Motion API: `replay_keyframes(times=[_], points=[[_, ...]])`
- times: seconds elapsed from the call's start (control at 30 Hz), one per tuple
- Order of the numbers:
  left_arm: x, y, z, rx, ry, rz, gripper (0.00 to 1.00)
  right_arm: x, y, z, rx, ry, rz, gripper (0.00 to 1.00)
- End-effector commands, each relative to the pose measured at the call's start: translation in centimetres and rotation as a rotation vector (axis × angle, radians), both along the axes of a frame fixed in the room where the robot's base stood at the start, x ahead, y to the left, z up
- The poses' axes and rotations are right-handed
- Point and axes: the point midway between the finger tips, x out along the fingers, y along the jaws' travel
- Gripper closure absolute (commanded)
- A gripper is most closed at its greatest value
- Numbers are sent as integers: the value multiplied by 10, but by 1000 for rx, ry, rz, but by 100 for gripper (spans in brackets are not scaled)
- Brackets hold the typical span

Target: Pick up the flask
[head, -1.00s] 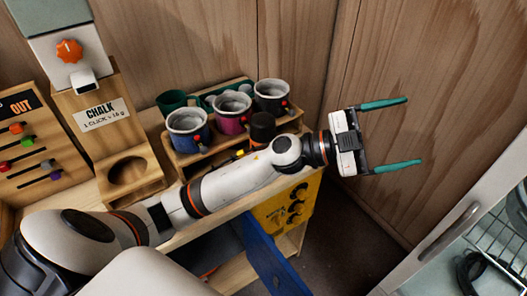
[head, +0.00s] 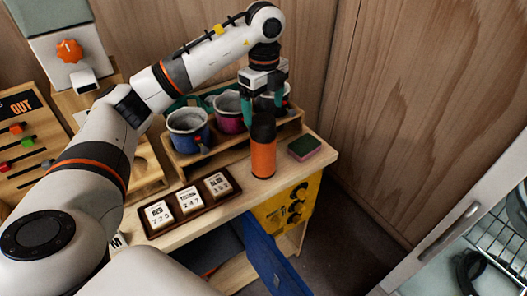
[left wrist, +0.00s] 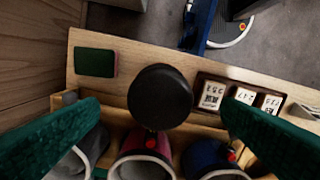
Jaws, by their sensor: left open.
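The flask (head: 263,158) is orange with a black cap and stands upright on the wooden counter (head: 228,208), in front of the cup rack. My left gripper (head: 264,115) points down over the counter, its two teal fingers open, close to the flask's cap. In the left wrist view the round black cap (left wrist: 160,92) shows between the spread fingers (left wrist: 161,106), with room on both sides. No contact is visible. The flask's body is hidden under its cap there. My right gripper is not in view.
Several enamel cups (head: 188,128) stand in a wooden rack (head: 195,158) behind the flask. A green-topped sponge (head: 304,147) lies to its right, and a dark tray (head: 222,203) with three number tiles lies in front left. A blue door (head: 262,258) hangs open below.

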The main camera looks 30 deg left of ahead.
Motion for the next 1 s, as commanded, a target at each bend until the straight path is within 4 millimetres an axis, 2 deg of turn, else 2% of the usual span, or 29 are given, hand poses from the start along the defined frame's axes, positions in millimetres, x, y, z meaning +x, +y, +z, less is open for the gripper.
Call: replay_keyframes(times=[0.13, 0.33, 0.53, 0.7, 0.93, 0.97, 1.0], points=[[-1, 0, -21, 0, 2, -2, 13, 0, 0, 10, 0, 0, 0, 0], [0, 0, -36, -1, -1, -3, 13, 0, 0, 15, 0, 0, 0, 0], [-2, 2, -62, -1, 2, -3, 13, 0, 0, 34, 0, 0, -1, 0], [-1, 1, -83, -2, -2, -4, 13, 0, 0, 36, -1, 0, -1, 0], [0, 1, -86, -3, -4, -4, 13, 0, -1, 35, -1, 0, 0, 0], [0, 1, -86, -3, -4, -4, 14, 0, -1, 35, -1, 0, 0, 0], [0, 1, -86, -3, -4, -4, 21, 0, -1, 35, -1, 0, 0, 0]])
